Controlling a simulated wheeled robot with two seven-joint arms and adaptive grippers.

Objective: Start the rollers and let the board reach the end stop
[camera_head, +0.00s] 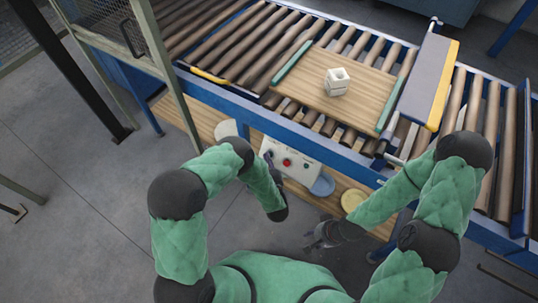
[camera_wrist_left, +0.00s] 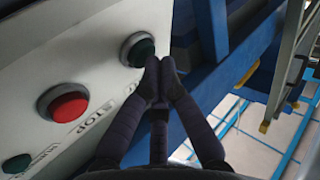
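The wooden board (camera_head: 318,95) with teal edge strips lies on the conveyor rollers (camera_head: 235,50) and carries a small white block (camera_head: 337,82). A grey and yellow crossbar (camera_head: 428,80) spans the rollers at its right. A blue upright plate (camera_head: 527,155) stands at the conveyor's right end.
Another green button (camera_wrist_left: 17,163) sits on the red button's other side. A blue dish (camera_head: 322,186) and a yellow round item (camera_head: 352,200) are on the wooden shelf beside the control box. A mesh guard frame (camera_head: 125,35) stands at the left.

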